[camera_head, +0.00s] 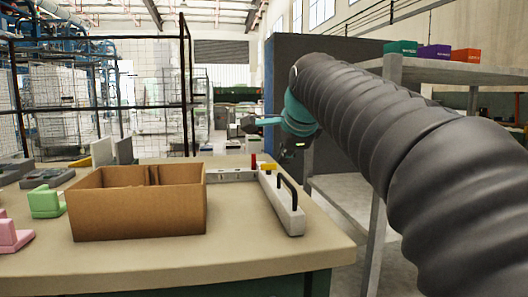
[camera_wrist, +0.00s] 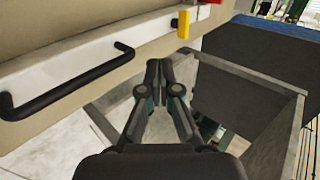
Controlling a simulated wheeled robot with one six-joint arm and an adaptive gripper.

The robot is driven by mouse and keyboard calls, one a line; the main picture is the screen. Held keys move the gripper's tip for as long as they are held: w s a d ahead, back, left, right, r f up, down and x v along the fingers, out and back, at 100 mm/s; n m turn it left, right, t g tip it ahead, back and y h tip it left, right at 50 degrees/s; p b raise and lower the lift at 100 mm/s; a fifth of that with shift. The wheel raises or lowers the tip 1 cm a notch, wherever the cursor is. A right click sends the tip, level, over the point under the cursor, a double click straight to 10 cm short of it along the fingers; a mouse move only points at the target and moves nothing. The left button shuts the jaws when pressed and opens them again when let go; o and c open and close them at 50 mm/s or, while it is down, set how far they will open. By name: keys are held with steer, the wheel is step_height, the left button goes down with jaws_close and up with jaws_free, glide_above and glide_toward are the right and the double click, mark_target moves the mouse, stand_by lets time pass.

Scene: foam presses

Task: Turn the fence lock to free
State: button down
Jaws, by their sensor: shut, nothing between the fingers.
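A white fence bar (camera_head: 291,217) with a black handle (camera_head: 287,190) lies along the right edge of the table. A small yellow block (camera_head: 268,167) sits at its far end, with a red piece (camera_head: 253,161) beside it; either could be the lock, and I cannot tell its setting. In the wrist view the yellow block (camera_wrist: 183,24) and red piece (camera_wrist: 209,3) are at the top, beyond my fingertips. My gripper (camera_wrist: 158,70) is shut and empty, beside the fence bar (camera_wrist: 110,42) and apart from the yellow block. In the head view my wrist partly hides the gripper.
An open cardboard box (camera_head: 137,215) stands on the table (camera_head: 230,254) left of the fence. Green (camera_head: 46,201) and pink (camera_head: 12,235) blocks lie further left. A grey shelf rack (camera_head: 378,190) stands right of the table, under my arm, with several coloured boxes on top.

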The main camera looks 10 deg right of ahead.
mark_target(269, 169)
steer(key=x, duration=0.6)
steer(key=shift+w+f, duration=0.25)
steer(key=shift+f, duration=0.05)
steer(key=shift+w+r, duration=0.15)
steer(key=shift+w, duration=1)
steer(key=shift+w+p, duration=0.3)
steer(key=shift+w, duration=0.5)
steer(key=shift+s+d, duration=0.1)
steer(key=shift+d, duration=0.05)
steer(key=shift+n, duration=0.3)
